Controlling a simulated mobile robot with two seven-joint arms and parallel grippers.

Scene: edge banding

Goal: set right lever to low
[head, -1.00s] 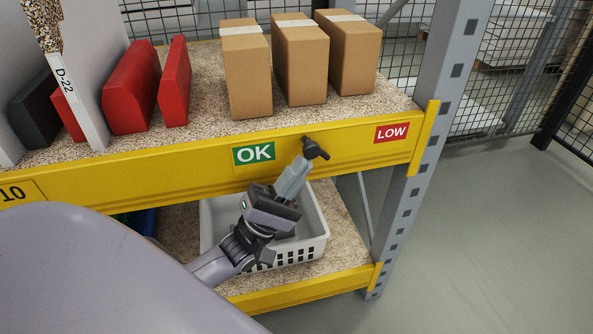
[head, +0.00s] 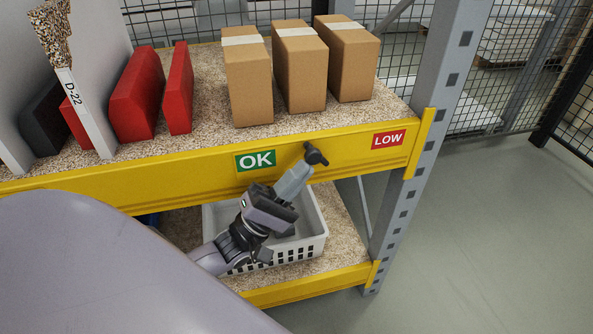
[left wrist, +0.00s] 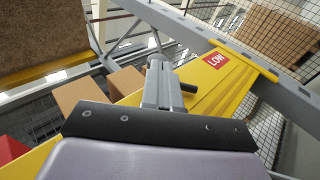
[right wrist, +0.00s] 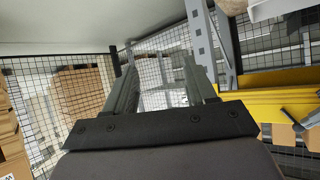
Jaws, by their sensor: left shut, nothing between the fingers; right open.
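The black lever (head: 316,155) is on the front of the yellow shelf beam, between the green OK sign (head: 255,160) and the red LOW sign (head: 388,140), nearer to OK. Its stub also shows in the left wrist view (left wrist: 190,88). My left gripper (head: 303,168) is shut and empty, with its tips right at the lever; I cannot tell whether they touch it. The gripper hides part of the lever. The LOW sign (left wrist: 215,59) shows beyond the fingers in the left wrist view. My right gripper (right wrist: 160,78) is open and empty, away from the lever.
Several cardboard boxes (head: 300,75) and red blocks (head: 137,95) stand on the shelf above the beam. A white basket (head: 311,242) sits on the lower shelf, below my left gripper. A grey upright post (head: 435,105) bounds the beam on the right. The floor beyond is clear.

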